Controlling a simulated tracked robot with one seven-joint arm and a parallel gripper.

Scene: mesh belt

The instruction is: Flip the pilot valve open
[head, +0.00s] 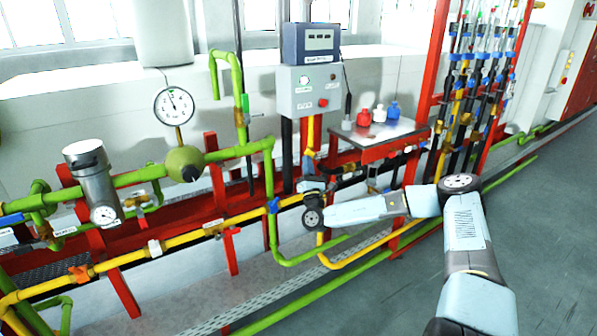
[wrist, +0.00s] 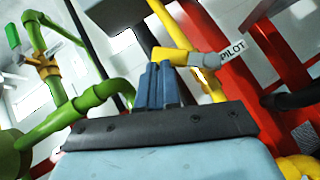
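In the wrist view, a white tag (wrist: 232,51) reads PILOT beside a short grey and yellow fitting on the pilot line. A yellow handle-like piece (wrist: 170,56) juts left from this fitting. My gripper (wrist: 160,70) has its blue fingers close together, with nothing visible between them. The fingertips are just at the yellow piece; I cannot tell whether they touch it. In the head view, my gripper (head: 309,158) points up beside the red post under the grey control box. The pilot valve is too small and covered to make out there.
Green pipes (wrist: 100,95) run close on the left of the gripper, and a red frame (wrist: 250,75) stands on the right. In the head view, a grey control box (head: 309,90) hangs above, and a small table (head: 380,132) with bottles is to the right. The floor at right is clear.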

